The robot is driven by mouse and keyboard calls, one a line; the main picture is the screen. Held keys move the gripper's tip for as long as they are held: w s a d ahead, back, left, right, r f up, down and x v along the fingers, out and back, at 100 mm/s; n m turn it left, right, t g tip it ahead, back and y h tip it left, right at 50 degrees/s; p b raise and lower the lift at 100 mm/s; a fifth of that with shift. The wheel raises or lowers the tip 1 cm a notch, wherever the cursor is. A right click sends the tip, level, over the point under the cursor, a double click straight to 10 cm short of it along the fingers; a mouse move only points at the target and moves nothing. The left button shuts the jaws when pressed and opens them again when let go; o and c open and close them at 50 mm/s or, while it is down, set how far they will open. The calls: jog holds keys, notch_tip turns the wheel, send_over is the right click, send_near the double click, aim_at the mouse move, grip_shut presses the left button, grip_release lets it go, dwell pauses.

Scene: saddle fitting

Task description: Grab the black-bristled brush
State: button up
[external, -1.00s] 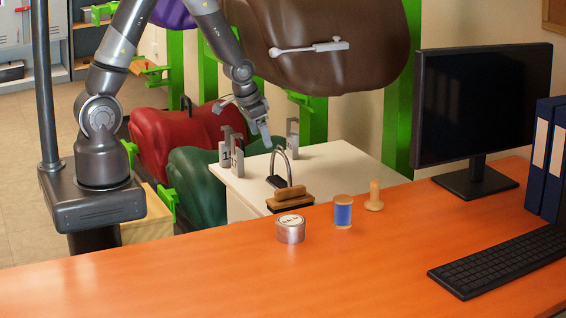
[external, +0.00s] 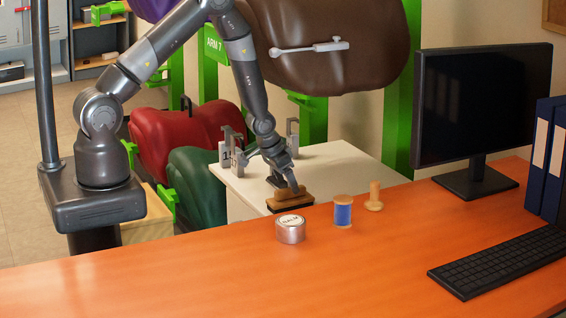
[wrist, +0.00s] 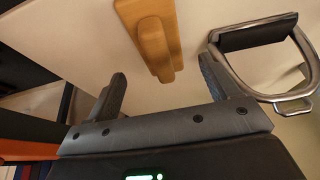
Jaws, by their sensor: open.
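The brush (external: 290,200) has a brown wooden back and handle and lies at the near edge of the white worktop. In the wrist view the wooden brush (wrist: 150,35) is ahead of and between my open fingers, its length running up and down the picture. Its bristles are not clearly visible. My gripper (external: 292,187) is just above the brush in the external view, and its two fingers also show in the wrist view (wrist: 161,72). They are apart with nothing between the tips.
A metal stirrup (wrist: 305,45) with a dark tread lies right of the brush in the wrist view. Grey metal pieces (external: 232,155) stand on the white worktop (external: 345,160). A tin (external: 290,232), blue thread spool (external: 342,213) and wooden peg (external: 374,198) stand on the orange desk.

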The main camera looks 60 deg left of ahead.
aim_at(292, 195)
jog(key=shift+x, duration=3.1)
jog(key=shift+f, duration=0.3)
jog(key=shift+c, duration=0.2)
jog(key=c, duration=1.1)
jog(key=shift+r, duration=0.1)
jog(key=shift+r, duration=0.45)
notch_tip(292, 195, up, 4)
jog(key=shift+f, duration=0.15)
jog(key=s+d+r, duration=0.5)
jog(key=d+r, duration=0.1)
jog(key=d, duration=0.4)
jog(key=shift+s+r, duration=0.3)
jog(key=shift+r, duration=0.05)
